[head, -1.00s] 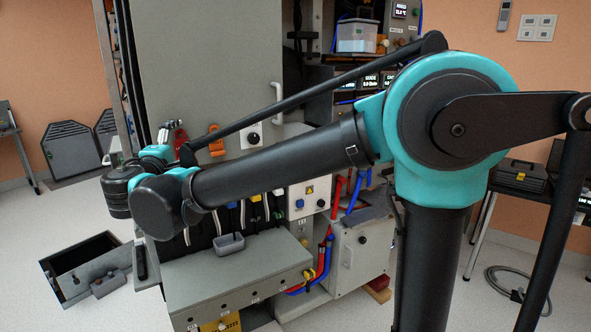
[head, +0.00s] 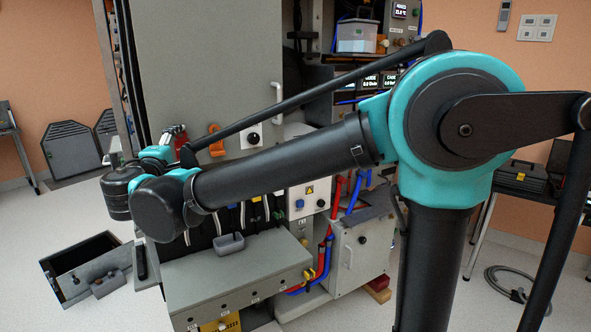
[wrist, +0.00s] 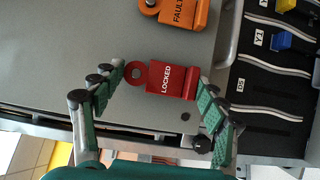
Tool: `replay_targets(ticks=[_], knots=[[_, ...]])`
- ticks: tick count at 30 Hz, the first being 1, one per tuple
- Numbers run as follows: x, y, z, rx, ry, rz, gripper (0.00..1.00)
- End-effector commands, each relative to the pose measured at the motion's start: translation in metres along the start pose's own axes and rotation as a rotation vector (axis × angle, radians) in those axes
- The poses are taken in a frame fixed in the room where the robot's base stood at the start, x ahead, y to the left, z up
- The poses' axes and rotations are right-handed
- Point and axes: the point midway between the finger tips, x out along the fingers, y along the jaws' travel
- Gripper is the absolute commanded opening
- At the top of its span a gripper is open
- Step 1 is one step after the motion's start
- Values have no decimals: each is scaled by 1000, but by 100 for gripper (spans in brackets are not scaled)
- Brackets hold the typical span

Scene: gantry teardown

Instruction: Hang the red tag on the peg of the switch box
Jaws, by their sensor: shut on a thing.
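The red tag (wrist: 166,80), lettered LOCKED and with a ring at its left end, lies between the fingers of my gripper (wrist: 156,88) in the wrist view. The fingers are closed on its two ends, against the grey panel. In the head view the red tag (head: 181,139) shows only partly behind my gripper (head: 175,131).
An orange tag (head: 216,139) hangs right of the red one; it reads FAULT in the wrist view (wrist: 182,11). Several labelled dark slots (wrist: 268,82) lie to the right there. An open grey crate (head: 60,285) stands on the floor.

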Motion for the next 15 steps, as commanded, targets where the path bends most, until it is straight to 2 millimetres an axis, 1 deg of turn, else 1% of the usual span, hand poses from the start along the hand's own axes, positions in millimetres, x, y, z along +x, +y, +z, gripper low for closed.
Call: replay_targets(ticks=[6,11,15], knots=[[-9,0,5,0,1,0,38],[-10,0,6,0,1,0,38],[-18,0,10,0,1,0,38]])
